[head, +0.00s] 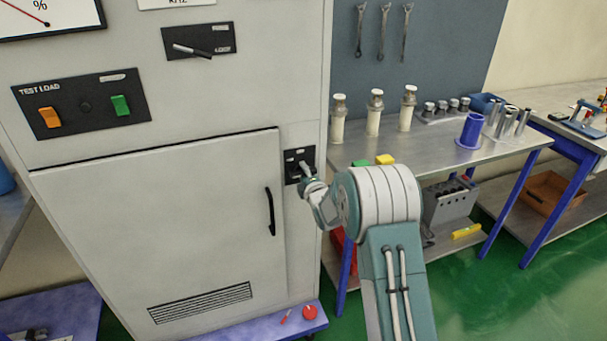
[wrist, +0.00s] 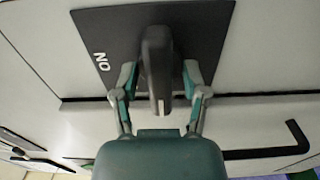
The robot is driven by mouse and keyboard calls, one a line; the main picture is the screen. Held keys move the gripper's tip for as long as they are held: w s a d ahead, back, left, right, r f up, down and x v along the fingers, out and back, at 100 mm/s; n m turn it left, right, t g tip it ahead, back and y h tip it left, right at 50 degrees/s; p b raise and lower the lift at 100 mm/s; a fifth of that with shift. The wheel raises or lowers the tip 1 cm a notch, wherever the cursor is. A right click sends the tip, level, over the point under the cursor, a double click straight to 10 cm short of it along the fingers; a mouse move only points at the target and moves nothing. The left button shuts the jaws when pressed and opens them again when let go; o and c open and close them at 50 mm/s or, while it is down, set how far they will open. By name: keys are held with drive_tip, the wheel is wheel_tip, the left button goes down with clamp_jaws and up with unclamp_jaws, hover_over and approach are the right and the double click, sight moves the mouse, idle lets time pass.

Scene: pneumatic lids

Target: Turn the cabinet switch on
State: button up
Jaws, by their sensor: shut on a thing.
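The cabinet switch is a dark plate (head: 291,157) on the right edge of the grey cabinet (head: 160,230), beside its door. In the wrist view the plate (wrist: 215,35) fills the top middle, with a grey lever (wrist: 157,60) in its centre. Turned lettering "ON" (wrist: 101,62) lies left of the lever. The lever runs up and down in this view, not toward the lettering. My gripper (wrist: 160,78) has a finger on each side of the lever and is shut on it. In the head view my gripper (head: 304,178) is at the plate and partly covers it.
The cabinet door handle (head: 270,211) is left of and below the switch. A workbench (head: 440,148) with white-topped cylinders (head: 374,112) and a blue cup (head: 470,131) stands right of the cabinet. A panel with orange and green buttons (head: 85,105) is at upper left.

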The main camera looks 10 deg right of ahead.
drive_tip(key=shift+f+m, duration=0.2)
drive_tip(key=shift+m, duration=0.1)
drive_tip(key=m, duration=0.3)
drive_tip(key=shift+s+m, duration=0.1)
drive_tip(key=shift+m, duration=0.2)
drive_tip(key=m, duration=0.4)
drive_tip(key=shift+f+m, duration=0.15)
drive_tip(key=shift+m, duration=0.15)
drive_tip(key=m, duration=0.4)
drive_tip(key=shift+f+m, duration=0.1)
drive_tip(key=shift+m, duration=2.4)
drive_tip(key=o, duration=0.8)
drive_tip(key=shift+c, duration=0.2)
drive_tip(key=shift+r, duration=0.2)
